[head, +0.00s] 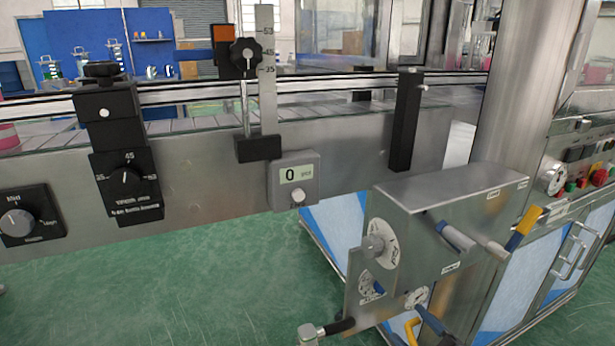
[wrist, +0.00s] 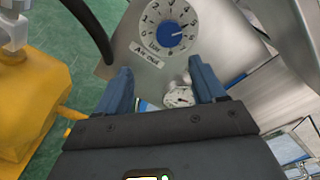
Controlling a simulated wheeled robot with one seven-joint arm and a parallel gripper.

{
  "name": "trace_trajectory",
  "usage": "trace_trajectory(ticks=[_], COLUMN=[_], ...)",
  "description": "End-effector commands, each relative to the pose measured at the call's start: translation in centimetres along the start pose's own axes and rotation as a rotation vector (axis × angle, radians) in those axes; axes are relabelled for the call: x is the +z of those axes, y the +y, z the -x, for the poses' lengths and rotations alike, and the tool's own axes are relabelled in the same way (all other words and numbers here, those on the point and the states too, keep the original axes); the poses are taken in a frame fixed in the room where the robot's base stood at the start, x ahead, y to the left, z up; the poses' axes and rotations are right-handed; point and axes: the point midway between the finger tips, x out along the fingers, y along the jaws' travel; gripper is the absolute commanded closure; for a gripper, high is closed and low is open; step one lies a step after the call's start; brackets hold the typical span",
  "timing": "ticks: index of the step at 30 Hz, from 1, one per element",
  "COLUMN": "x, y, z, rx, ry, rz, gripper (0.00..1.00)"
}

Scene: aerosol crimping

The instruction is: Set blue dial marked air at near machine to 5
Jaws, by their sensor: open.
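The blue dial (wrist: 169,35) shows in the wrist view, with a blue centre knob on a round white numbered scale. A label starting with "Air" sits just below it. A short white mark on the knob points right in that view; the number it meets is too small to read surely. I cannot pick out my gripper surely in the head view.
A larger grey knob (head: 375,246) is above the dial. Handles (head: 458,236) stick out from the box. Green floor is free at left.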

Motion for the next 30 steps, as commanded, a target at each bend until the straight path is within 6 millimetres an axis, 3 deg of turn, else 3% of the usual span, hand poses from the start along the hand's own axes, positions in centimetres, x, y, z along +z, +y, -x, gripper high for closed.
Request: trace_trajectory(ticks=[6, 13, 19, 24, 30], x=[-1.4, -0.4, 2.4, 6.1, 10.8], y=[5.7, 8.6, 8.8, 7.5, 5.3], z=[8.6, 18.2, 25.8, 31.3, 35.7], rx=[0.103, 0.214, 0.302, 0.359, 0.395], ry=[0.162, 0.279, 0.323, 0.322, 0.288], rz=[0.356, 0.799, 1.189, 1.52, 1.854], gripper=[0.31, 0.31, 0.31, 0.31, 0.31])
